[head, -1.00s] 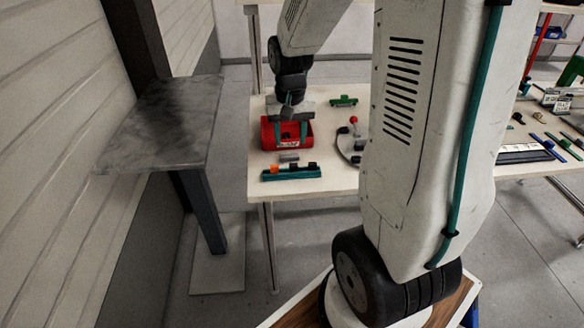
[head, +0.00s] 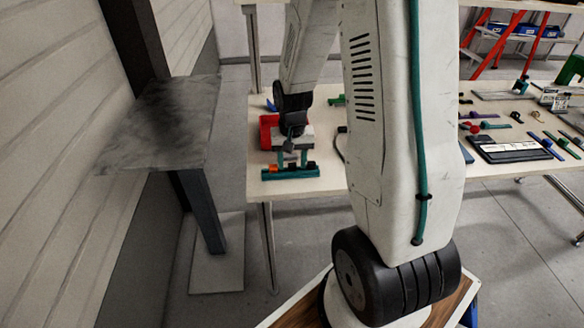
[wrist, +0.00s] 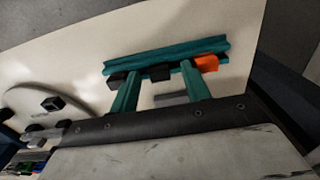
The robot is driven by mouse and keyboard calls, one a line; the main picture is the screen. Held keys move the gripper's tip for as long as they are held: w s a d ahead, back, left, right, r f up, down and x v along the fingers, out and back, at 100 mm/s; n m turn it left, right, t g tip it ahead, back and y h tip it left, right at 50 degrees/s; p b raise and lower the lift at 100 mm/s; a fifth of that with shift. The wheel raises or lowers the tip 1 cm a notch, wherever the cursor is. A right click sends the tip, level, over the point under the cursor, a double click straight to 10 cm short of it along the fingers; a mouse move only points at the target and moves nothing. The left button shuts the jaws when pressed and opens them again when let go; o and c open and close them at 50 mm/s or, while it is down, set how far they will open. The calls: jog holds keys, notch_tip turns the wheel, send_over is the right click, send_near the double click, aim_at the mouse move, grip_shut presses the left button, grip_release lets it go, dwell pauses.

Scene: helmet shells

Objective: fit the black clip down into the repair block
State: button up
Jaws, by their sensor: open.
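My gripper (head: 291,160) is open and points down over the teal rail (head: 290,174) near the table's front left corner. In the wrist view the teal rail (wrist: 165,54) carries an orange piece (wrist: 206,64), a black clip (wrist: 160,73) in the middle and another black piece (wrist: 117,80) at the left. The middle black clip shows between my two teal fingers; I cannot tell whether they touch it. A small grey block (wrist: 172,97) lies on the table beside the rail, partly behind a finger. I cannot tell for sure whether it is the repair block.
A dark cable (wrist: 62,91) with a black piece (wrist: 52,104) lies to one side. A second table (head: 490,170) at right holds many tools. A dark metal stand (head: 165,120) is at left.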

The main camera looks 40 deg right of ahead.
grip_shut()
jog(key=shift+r, duration=0.15)
